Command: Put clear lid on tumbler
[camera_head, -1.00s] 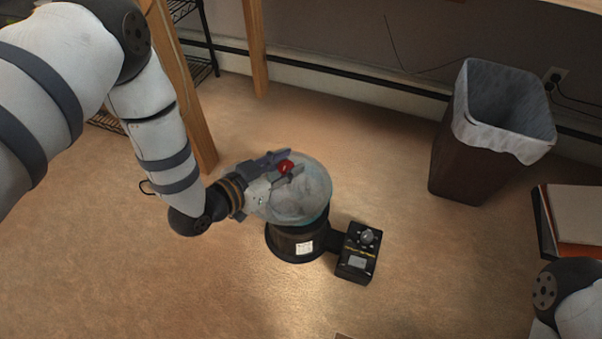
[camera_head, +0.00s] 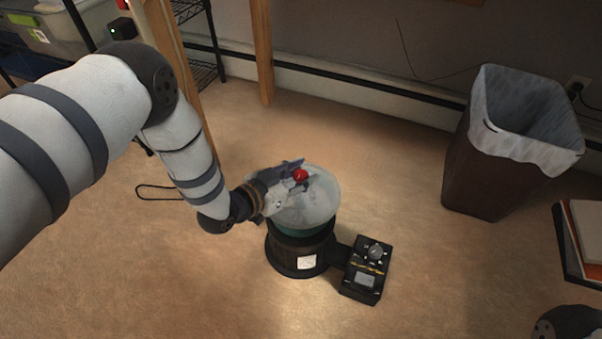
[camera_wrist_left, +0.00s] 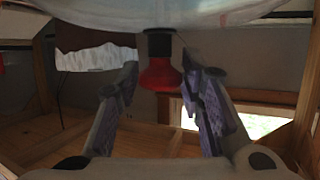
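The clear, domed lid (camera_head: 318,198) with a red knob (camera_head: 300,175) sits over the top of the dark tumbler (camera_head: 287,257) and looks about level. A teal band shows just under the lid. My left gripper (camera_head: 298,176) reaches in from the left over the lid, its fingers on either side of the knob. In the left wrist view, the red knob (camera_wrist_left: 160,76) stands between the spread fingers, with gaps on both sides, and the lid (camera_wrist_left: 160,12) fills the top edge. The gripper covers part of the lid's left side. My right gripper is not in view.
A black control box (camera_head: 366,274) adjoins the tumbler on its right. A lined trash bin (camera_head: 480,170) stands at the back right, near stacked books (camera_head: 588,235). A wooden post (camera_head: 262,55) and a wire shelf (camera_head: 200,45) are behind. The floor in front is clear.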

